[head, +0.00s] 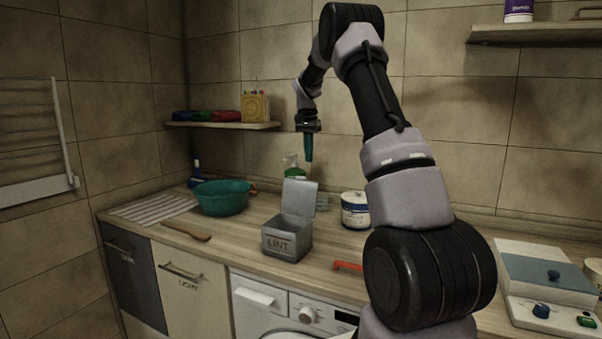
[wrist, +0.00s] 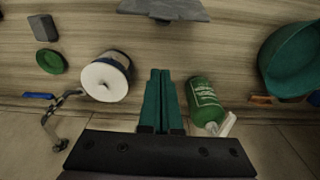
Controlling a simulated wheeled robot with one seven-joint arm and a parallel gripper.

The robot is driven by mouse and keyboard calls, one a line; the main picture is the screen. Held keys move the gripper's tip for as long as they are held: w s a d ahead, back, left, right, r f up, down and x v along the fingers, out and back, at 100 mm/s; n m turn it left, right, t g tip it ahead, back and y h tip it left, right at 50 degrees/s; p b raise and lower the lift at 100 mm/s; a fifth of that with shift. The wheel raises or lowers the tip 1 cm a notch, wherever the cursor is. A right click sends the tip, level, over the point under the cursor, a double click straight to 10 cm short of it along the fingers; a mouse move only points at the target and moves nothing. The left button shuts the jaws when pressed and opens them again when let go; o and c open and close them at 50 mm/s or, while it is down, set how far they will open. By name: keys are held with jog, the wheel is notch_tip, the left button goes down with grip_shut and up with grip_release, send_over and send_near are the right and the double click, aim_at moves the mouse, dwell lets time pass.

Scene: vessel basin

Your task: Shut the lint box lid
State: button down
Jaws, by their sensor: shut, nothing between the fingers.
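The grey lint box (head: 286,242) stands on the wooden counter in the head view, with LINT on its front. Its lid (head: 299,196) is open and stands up at the back of the box. In the wrist view a grey slab at the top edge, seemingly the lid (wrist: 165,9), is cut off by the frame. My gripper (head: 309,158) points down, high above the counter and above and behind the raised lid, touching nothing. Its teal fingers (wrist: 160,75) are together and empty.
A green bottle (wrist: 205,100) and a white-topped tub (wrist: 107,77) stand near the wall behind the box. A teal bowl (head: 220,198) is to the left. A wooden spoon (head: 186,231) and a red-orange item (head: 348,266) lie on the counter. A shelf (head: 222,125) is on the wall.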

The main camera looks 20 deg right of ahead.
aim_at(304, 179)
jog(key=f, duration=0.3)
jog(key=s+a+f, duration=0.1)
jog(key=f, duration=0.1)
jog(key=s+a+f, duration=0.1)
jog(key=f, duration=0.2)
jog(key=shift+s+a+f, duration=0.15)
jog(key=shift+f, duration=0.15)
jog(key=shift+a, duration=0.15)
